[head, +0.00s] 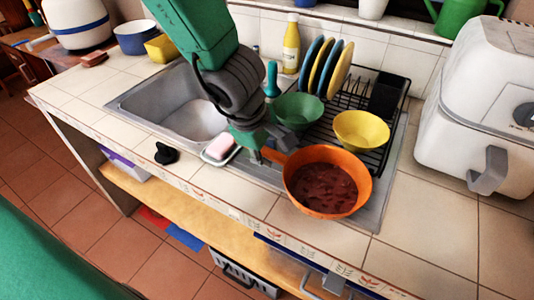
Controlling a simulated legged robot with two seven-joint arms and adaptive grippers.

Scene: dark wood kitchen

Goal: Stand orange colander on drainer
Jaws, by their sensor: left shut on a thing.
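The orange colander (322,206) is a round bowl with a short handle pointing left, tilted so its dark red-brown inside shows. My left gripper (264,152) is shut on its handle and holds it over the front edge of the drainer area. Whether its base touches anything is hidden. The black wire drainer (352,100) stands behind it, with several plates (318,66) upright at its back left, a green bowl (298,110) at its left and a yellow bowl (361,130) at its front right. My right gripper is not in view.
A steel sink basin (180,102) lies to the left. A soap dish with pink soap (219,146) and a black item (166,153) sit near the front edge. A white air fryer (480,110) stands right. A yellow bottle (291,44) stands behind. The tiled counter at front right is clear.

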